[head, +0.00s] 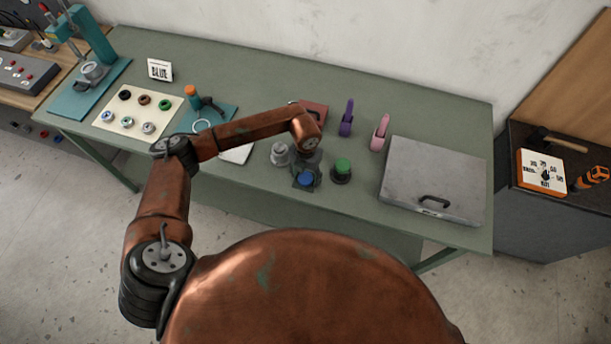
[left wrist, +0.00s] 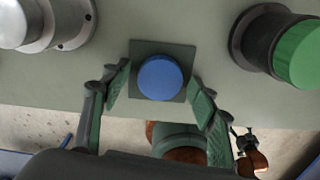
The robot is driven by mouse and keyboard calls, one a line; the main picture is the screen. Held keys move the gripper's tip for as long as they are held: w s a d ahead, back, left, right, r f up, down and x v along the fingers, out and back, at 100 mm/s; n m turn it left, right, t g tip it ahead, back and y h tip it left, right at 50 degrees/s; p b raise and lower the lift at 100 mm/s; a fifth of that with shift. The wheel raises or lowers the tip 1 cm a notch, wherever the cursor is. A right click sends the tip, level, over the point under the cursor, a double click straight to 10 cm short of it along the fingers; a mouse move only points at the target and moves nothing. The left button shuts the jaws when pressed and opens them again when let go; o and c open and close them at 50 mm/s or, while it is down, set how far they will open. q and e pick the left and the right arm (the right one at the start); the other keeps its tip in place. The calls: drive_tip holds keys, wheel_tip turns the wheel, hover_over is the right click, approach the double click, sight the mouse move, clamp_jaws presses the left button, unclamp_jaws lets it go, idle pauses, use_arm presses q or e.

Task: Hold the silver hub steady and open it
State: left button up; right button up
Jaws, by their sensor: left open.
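The silver hub (head: 280,155) stands upright on the green bench, left of my left gripper. It also shows in the left wrist view (left wrist: 38,22) at the upper left, partly cut off by the frame. A hub with a blue cap (head: 305,179) on a dark square base shows between my left fingers in the left wrist view (left wrist: 160,77). My left gripper (left wrist: 161,90) is open, its fingers on either side of the blue cap with gaps. A hub with a green cap (head: 342,168) stands to the right. My right gripper is not in view.
A grey metal lidded box (head: 435,170) fills the bench's right end. Purple (head: 346,118) and pink (head: 380,132) tools stand behind.

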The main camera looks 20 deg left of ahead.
sight(306, 178)
use_arm(q)
drive_tip(key=shift+r, duration=0.35)
wheel_tip(306, 178, up, 12)
drive_tip(key=b, duration=0.1)
drive_tip(key=shift+f, duration=0.2)
